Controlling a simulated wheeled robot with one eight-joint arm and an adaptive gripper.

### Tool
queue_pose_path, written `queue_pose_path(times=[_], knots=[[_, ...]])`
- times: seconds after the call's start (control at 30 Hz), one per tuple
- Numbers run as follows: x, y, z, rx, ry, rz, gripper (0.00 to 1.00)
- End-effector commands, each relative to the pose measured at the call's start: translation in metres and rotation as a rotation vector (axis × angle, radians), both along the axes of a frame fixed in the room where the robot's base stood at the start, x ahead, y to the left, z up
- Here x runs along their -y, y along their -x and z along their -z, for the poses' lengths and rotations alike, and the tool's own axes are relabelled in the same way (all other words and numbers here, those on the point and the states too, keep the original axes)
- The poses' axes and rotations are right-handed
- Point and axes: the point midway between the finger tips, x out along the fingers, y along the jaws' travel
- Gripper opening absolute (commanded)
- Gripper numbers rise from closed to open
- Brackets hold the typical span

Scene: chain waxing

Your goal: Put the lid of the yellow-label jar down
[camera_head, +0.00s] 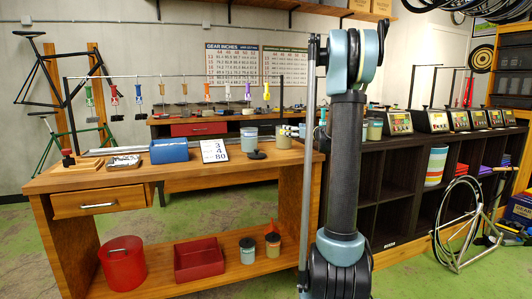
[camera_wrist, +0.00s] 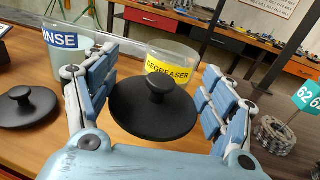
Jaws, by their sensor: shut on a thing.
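The yellow-label jar, marked DEGREASER (camera_wrist: 172,66), stands uncovered on the wooden bench in the wrist view. It also shows in the head view (camera_head: 284,139). Its black round knobbed lid (camera_wrist: 155,115) is between the fingers of my gripper (camera_wrist: 157,85), which is shut on the lid's rim. The lid looks level and is in front of the jar, on the near side. I cannot tell how far it is above the bench. In the head view my arm hides most of the gripper.
A blue-label RINSE jar (camera_wrist: 70,45) stands left of the degreaser jar. Another black lid (camera_wrist: 27,106) lies on the bench at left. A coiled chain (camera_wrist: 275,134) and a green number tag (camera_wrist: 306,98) are at right.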

Motion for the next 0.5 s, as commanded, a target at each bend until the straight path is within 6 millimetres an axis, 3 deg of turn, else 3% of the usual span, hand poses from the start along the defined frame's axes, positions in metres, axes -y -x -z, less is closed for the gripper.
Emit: queue_pose_path(times=[0.2, 0.5], knots=[[0.001, -0.001, 0.035, 0.0, 0.0, 0.002, 0.56], [0.002, 0.0, 0.061, 0.0, 0.0, 0.002, 0.56]])
